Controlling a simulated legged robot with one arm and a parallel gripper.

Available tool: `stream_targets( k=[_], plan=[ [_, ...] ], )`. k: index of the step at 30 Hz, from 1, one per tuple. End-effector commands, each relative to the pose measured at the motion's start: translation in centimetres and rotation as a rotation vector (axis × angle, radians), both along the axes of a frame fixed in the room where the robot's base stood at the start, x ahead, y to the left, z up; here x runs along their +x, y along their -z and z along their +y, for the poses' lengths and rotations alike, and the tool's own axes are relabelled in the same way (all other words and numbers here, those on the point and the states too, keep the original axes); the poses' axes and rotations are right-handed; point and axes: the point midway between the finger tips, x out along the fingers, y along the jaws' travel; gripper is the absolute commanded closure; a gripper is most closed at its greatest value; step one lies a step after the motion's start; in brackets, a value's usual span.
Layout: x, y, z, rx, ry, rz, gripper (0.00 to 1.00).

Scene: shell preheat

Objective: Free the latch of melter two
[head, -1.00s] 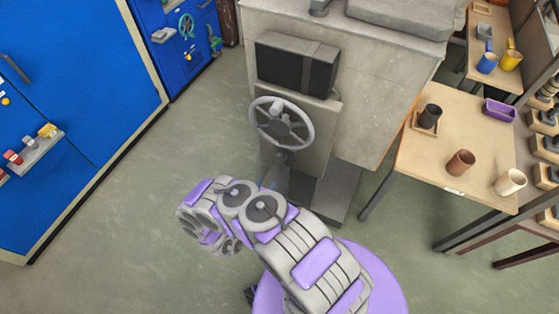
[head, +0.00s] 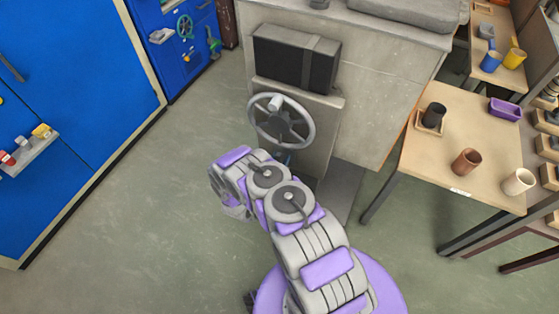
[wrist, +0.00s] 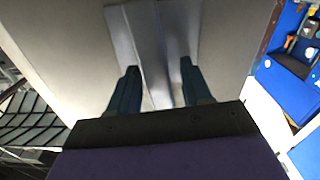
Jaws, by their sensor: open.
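In the head view a grey spoked handwheel (head: 281,121) stands on a grey housing (head: 325,120), below a dark box (head: 295,58) with a grey vertical band. I cannot tell which part is melter two, and no latch can be picked out for sure. My arm reaches toward the housing, with its bent part below and left of the wheel. My gripper is mostly hidden there. In the wrist view my gripper (wrist: 159,68) is open, its two dark fingers apart. A grey metal strip (wrist: 150,35) on a pale surface shows between and beyond them; contact cannot be told.
A wooden table (head: 450,165) with cups and a purple tray (head: 504,109) stands to the right. Blue cabinets (head: 75,100) line the left, with a small shelf (head: 32,155). The green floor (head: 130,215) between the cabinets and the housing is clear.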

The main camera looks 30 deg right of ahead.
Motion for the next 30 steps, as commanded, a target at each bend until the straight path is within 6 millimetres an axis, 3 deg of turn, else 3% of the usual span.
stream_targets(
  k=[5,21,30],
  plan=[
    [-0.01,-0.01,0.02,0.0,0.0,0.0,0.51],
    [0.02,0.01,0.07,0.0,-0.001,0.0,1.0],
    [-0.04,-0.22,0.07,0.03,-0.001,-0.035,1.0]
  ],
)
